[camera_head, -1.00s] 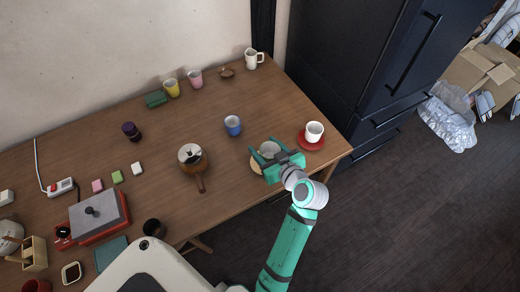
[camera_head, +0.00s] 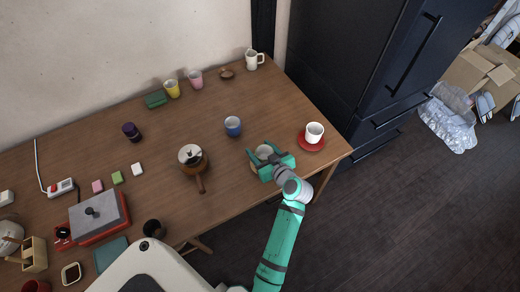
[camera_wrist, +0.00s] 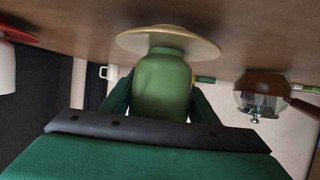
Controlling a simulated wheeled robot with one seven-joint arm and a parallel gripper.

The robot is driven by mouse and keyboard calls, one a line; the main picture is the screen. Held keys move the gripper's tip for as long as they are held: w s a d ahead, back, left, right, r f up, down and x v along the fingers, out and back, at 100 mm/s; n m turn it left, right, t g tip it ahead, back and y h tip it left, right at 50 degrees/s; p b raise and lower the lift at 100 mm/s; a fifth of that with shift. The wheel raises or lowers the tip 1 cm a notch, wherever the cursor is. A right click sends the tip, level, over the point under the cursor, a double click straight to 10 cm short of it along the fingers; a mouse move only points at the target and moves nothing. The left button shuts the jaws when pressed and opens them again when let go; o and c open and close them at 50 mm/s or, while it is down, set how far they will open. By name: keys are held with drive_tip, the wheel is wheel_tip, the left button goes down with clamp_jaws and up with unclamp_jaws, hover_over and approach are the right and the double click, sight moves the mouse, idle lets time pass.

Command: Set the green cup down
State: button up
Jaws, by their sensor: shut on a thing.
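The green cup (camera_wrist: 162,88) is between the two fingers of my gripper (camera_wrist: 160,100) in the wrist view, and the gripper is shut on it. The cup's base meets a pale cream saucer (camera_wrist: 190,40) in that view; whether it rests on it or hovers just above is hard to tell. In the head view my gripper (camera_head: 268,160) is over the front right part of the table. There the cup's pale inside (camera_head: 265,152) shows between the fingers, and the saucer is mostly hidden under them.
A white cup (camera_head: 314,131) on a red saucer (camera_head: 312,146) stands close to the right, near the table's edge. A blue cup (camera_head: 233,126) and a brown pot (camera_head: 196,165) with a handle are to the left. Bare wood (camera_head: 270,105) lies behind my gripper.

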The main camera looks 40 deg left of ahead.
drive_tip(key=o, duration=1.1)
drive_tip(key=shift+f, duration=0.1)
